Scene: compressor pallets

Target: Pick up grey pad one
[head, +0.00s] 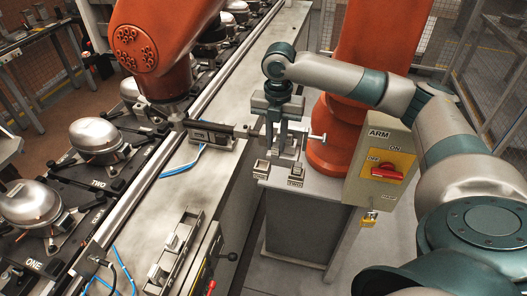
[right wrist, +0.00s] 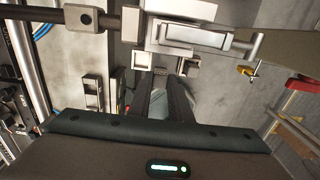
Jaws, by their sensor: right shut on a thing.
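My right gripper (head: 279,148) points down in front of a grey clamp fixture on the grey table. In the right wrist view its two dark fingers (right wrist: 162,80) are close together, shut on a small grey piece, taken as grey pad one (right wrist: 160,71). The fingers hide most of it. Two small holders stand at the table's front edge, a left one (head: 262,170) and a right one (head: 295,175). My left gripper is out of view.
A switch box marked ARM (head: 381,150) stands close on the right. Orange robot arms rise behind. Compressors (head: 97,138) on pallets line the left.

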